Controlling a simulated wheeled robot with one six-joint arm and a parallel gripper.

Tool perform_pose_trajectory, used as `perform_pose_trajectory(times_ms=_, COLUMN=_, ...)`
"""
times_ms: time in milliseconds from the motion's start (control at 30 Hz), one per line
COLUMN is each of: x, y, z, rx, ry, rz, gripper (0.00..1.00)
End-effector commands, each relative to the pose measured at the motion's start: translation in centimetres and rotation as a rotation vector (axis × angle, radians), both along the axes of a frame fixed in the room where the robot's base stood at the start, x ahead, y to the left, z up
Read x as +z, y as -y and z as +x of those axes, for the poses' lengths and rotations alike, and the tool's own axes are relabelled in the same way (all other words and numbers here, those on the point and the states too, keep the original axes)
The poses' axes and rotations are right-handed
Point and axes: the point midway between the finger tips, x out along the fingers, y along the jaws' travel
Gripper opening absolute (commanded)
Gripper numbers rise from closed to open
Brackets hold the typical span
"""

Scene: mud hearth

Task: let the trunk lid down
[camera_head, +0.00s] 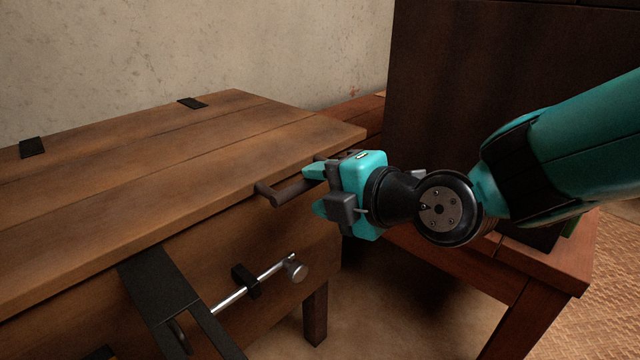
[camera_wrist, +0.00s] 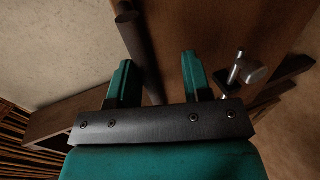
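The wooden trunk (camera_head: 265,245) stands at the left in the head view. Its plank lid (camera_head: 170,150) lies flat over the box, and I see no clear gap under its front edge. A dark bar handle (camera_head: 280,191) sticks out at the lid's front edge. My gripper (camera_head: 314,190) is at the handle's right end. In the wrist view, my gripper (camera_wrist: 158,75) has its two fingers apart, with the handle (camera_wrist: 138,45) passing between them, nearer the left finger. I see space between the handle and the right finger. Part of the handle is hidden behind my gripper.
A black hasp (camera_head: 165,290) and a metal bolt with a round knob (camera_head: 294,270) are on the trunk's front. A reddish wooden table (camera_head: 545,265) and a tall dark panel (camera_head: 450,80) stand at the right. The plaster wall (camera_head: 200,50) is behind the trunk.

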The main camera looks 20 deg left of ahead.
Motion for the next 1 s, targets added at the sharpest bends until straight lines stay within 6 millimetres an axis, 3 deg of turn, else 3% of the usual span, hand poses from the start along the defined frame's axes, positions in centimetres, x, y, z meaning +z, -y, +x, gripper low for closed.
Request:
perform_pose_trajectory(times_ms=433, x=0.3, y=0.1, z=0.0, rx=-0.001, ry=0.002, rz=0.005, gripper=0.44)
perform_pose_trajectory(times_ms=567, x=0.8, y=1.0, z=-0.2, rx=-0.002, ry=0.002, rz=0.006, gripper=0.44)
perform_pose_trajectory(times_ms=1000, x=4.0, y=10.5, z=-3.5, rx=-0.009, ry=0.001, rz=0.005, gripper=0.44)
